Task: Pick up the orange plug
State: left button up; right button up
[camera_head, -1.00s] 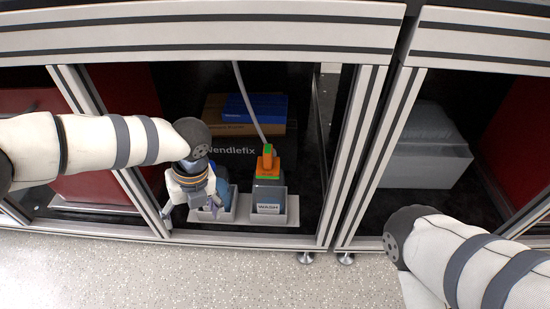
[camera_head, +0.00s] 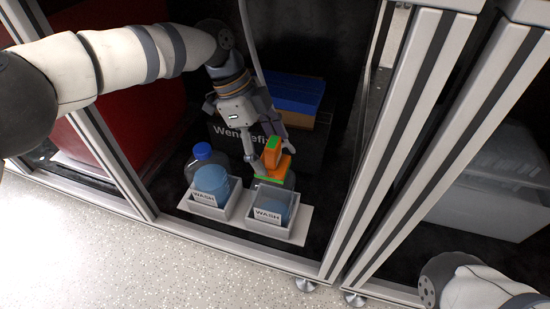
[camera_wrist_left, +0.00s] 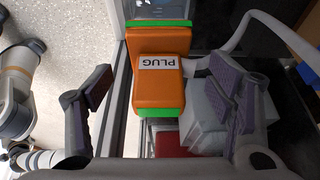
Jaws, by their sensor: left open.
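The orange plug (camera_head: 273,158) has green edges and sits on top of a bottle in the right WASH bin (camera_head: 268,224). It also shows in the left wrist view (camera_wrist_left: 160,70), with a PLUG label facing the camera. My left gripper (camera_head: 267,150) is open at the plug, with one finger on either side of it. In the wrist view a gap shows between the plug and the left finger; the right finger is close, and contact there cannot be told. The gripper hides part of the plug's surroundings. My right gripper is not in view; only its arm shows at the bottom right.
The left WASH bin (camera_head: 207,205) holds a blue bottle (camera_head: 213,180), with a blue-capped bottle (camera_head: 203,152) behind. A pale hose (camera_head: 248,45) hangs near my gripper. Boxes (camera_head: 295,92) stand behind. Cabinet posts (camera_head: 395,140) flank the opening.

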aim_at(273, 159)
pick_arm(q)
jog(key=x, duration=0.3)
jog(key=shift+b, duration=0.4)
jog(key=shift+r, duration=0.1)
jog(key=shift+c, duration=0.6)
jog(key=c, duration=1.2)
jog(key=shift+o, duration=0.2)
